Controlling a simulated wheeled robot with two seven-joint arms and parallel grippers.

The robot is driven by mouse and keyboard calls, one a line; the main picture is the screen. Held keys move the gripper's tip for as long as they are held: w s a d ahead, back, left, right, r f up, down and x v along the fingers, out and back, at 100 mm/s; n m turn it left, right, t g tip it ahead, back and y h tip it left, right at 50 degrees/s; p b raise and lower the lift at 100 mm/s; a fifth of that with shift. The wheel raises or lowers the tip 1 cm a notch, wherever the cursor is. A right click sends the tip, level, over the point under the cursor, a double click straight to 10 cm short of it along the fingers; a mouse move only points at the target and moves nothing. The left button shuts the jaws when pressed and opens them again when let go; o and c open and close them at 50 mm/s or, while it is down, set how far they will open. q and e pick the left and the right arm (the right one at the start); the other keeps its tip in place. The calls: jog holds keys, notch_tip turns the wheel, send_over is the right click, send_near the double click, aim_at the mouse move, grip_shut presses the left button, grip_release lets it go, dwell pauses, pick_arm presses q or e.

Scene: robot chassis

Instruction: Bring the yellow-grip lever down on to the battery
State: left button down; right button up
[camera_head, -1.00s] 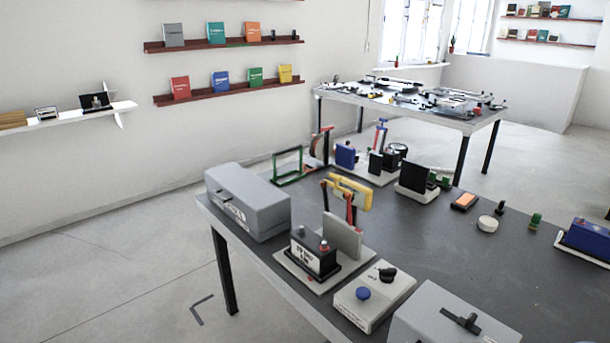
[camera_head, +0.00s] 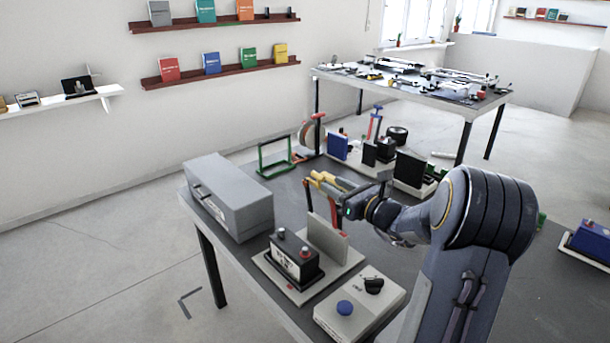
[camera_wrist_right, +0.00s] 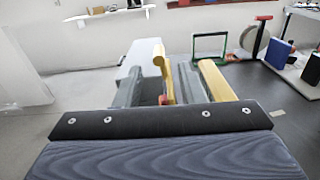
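The battery (camera_head: 293,258), black with a white label and two terminals, stands upright on a light base plate (camera_head: 316,282) at the table's near left. A grey upright block (camera_head: 328,240) stands behind it. The lever's yellow grip (camera_head: 328,181) is raised above and behind the battery, with red-orange arms (camera_head: 309,196) below it. My right gripper (camera_head: 342,193) is at the grip from the right, partly hidden. In the right wrist view, a yellow bar of the grip (camera_wrist_right: 163,68) shows between my spread fingers; contact is unclear. My left gripper is out of view.
A grey case (camera_head: 232,196) stands left of the battery. A switch box with a blue button (camera_head: 345,307) stands in front. A green frame (camera_head: 275,158) and a blue block (camera_head: 338,146) stand behind. My right arm covers much of the table's right side.

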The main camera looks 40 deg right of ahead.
aim_at(323, 180)
jog(key=w, duration=0.4)
jog(key=w+p, duration=0.1)
jog(key=w, duration=0.1)
jog(key=shift+w+a, duration=0.1)
jog(key=shift+a, duration=0.2)
jog(key=shift+c, duration=0.4)
grip_shut()
